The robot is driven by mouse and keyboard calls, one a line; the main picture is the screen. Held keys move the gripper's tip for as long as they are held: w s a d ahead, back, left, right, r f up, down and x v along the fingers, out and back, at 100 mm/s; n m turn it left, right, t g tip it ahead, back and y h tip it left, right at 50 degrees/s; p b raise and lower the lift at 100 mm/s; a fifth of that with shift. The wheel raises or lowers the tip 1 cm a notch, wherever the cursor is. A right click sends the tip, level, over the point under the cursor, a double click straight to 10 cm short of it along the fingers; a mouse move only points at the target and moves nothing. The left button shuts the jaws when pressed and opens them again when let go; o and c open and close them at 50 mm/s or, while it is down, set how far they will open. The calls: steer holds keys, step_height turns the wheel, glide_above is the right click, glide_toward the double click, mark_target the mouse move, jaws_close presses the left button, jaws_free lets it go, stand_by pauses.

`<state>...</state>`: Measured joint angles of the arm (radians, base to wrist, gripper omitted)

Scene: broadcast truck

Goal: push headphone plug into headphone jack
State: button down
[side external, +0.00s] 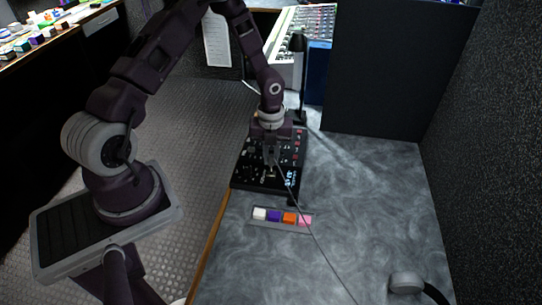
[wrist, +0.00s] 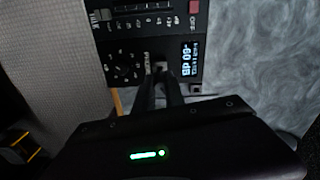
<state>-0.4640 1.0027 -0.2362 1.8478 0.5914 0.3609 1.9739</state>
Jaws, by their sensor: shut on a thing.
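The black control panel (side external: 242,178) lies on the desk with knobs, buttons and a small lit display. In the wrist view the panel (wrist: 180,45) fills the top middle, its display reading beside a red button. My gripper (side external: 270,162) points down over the panel's front part, its fingers close above the surface. In the wrist view my gripper (wrist: 160,76) is shut on the headphone plug, which the fingers mostly hide. A thin cable (side external: 318,238) runs from the fingers toward the lower right. A small pale metallic spot shows at the fingertips; I cannot tell whether the plug touches the headphone jack.
A strip of white, purple, orange and pink blocks (side external: 281,217) lies in front of the panel. Headphones (side external: 407,283) rest at the lower right. A dark partition (side external: 380,75) and a mixing console (side external: 299,35) stand behind.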

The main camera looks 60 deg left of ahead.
mark_target(271, 165)
steer(key=shift+f, duration=1.6)
steer(key=c, duration=1.3)
jaws_free()
step_height(271, 165, up, 7)
